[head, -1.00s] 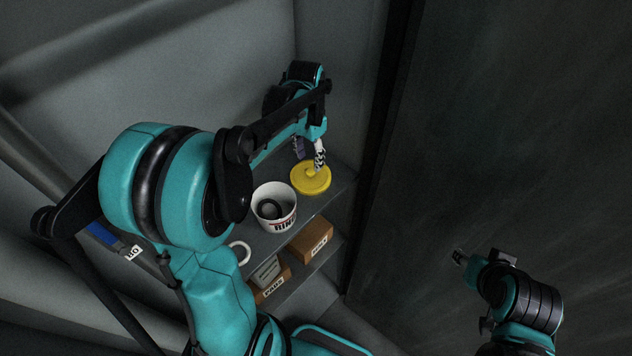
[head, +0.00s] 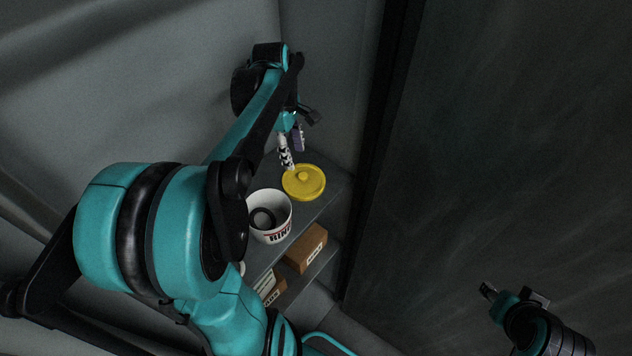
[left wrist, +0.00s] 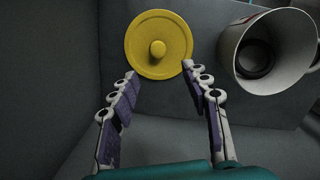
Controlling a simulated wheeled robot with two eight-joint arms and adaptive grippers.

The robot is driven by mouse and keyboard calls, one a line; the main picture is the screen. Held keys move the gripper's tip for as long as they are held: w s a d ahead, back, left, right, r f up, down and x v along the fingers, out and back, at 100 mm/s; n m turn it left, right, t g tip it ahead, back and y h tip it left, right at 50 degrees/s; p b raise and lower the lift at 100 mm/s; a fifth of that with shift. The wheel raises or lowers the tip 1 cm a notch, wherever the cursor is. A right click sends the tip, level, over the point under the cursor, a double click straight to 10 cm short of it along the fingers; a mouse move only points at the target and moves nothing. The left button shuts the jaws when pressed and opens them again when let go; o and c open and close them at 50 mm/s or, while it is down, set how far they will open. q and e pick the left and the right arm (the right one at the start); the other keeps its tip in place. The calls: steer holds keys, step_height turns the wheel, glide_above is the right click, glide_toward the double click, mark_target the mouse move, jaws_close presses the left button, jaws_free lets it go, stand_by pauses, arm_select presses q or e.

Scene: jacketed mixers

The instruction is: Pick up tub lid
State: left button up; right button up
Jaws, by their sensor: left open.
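The tub lid is a round yellow disc with a knob in its middle (head: 304,182). It lies flat on the upper shelf, knob up. It also shows in the left wrist view (left wrist: 158,60). My left gripper (head: 290,166) is open and empty at the lid's edge. In the left wrist view its two fingers (left wrist: 160,72) are spread and point toward the lid, with the knob lying between their lines, just beyond the tips. Whether a finger touches the lid I cannot tell. My right gripper (head: 488,291) is at lower right, far from the shelf; its jaw state is too small to tell.
Brown boxes (head: 306,252) sit on the lower shelf. Walls enclose the shelf's back, and a dark panel (head: 500,150) stands at right.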

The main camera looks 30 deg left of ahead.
mark_target(303, 174)
arm_select(q)
steer(key=shift+n, duration=0.3)
steer(key=f, duration=0.2)
steer(key=d+f, duration=0.1)
steer(key=f, duration=0.2)
steer(key=d+f, duration=0.1)
steer(key=f, duration=0.1)
steer(key=shift+w+f, duration=0.35)
steer(key=c, duration=0.9)
